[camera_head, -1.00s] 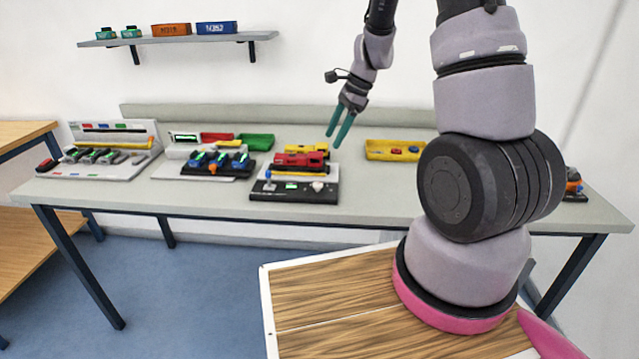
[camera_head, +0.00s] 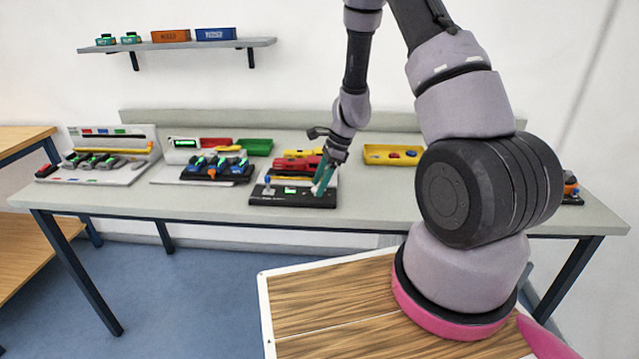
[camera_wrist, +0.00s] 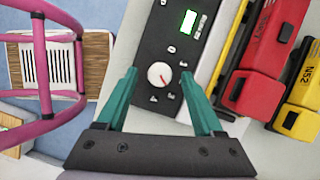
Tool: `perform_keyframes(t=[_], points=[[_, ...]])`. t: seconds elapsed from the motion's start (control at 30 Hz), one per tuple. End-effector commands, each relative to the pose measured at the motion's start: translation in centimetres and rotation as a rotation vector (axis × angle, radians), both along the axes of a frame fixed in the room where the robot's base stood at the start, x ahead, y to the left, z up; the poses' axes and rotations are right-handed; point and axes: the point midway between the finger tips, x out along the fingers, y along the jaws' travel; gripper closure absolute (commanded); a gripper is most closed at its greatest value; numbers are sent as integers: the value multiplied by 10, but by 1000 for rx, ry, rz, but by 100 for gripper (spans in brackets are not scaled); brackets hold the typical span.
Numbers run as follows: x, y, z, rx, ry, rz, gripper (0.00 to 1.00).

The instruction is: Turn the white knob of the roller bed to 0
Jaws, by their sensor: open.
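The white knob (camera_wrist: 159,75) sits on the black control panel (camera_wrist: 150,45) of the roller bed, with a red pointer mark aimed toward the lower right in the wrist view. Small white marks surround it, too small to read. My gripper (camera_wrist: 167,78) is open, its two green fingers on either side of the knob, with gaps to it; I cannot tell the height between them. In the head view my gripper (camera_head: 322,178) is over the right part of the panel (camera_head: 275,196) and hides the knob. A lit green display (camera_wrist: 189,22) is on the panel.
A yellow tray (camera_head: 392,155) stands to the right on the table. Another device (camera_head: 215,165) stands to the left. The table front is clear.

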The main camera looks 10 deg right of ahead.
Motion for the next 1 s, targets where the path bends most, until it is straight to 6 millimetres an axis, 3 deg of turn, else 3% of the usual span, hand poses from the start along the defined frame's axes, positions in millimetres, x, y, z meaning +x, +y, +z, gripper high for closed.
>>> perform_keyframes(t=[0.27,0.3,0.47,0.5,1.0], points=[[0,1,-2,0,-1,0,31],[0,1,-2,0,-1,0,35],[0,1,-2,0,0,0,96],[0,1,-2,0,-1,0,100],[2,1,-2,-1,-2,126,100]])
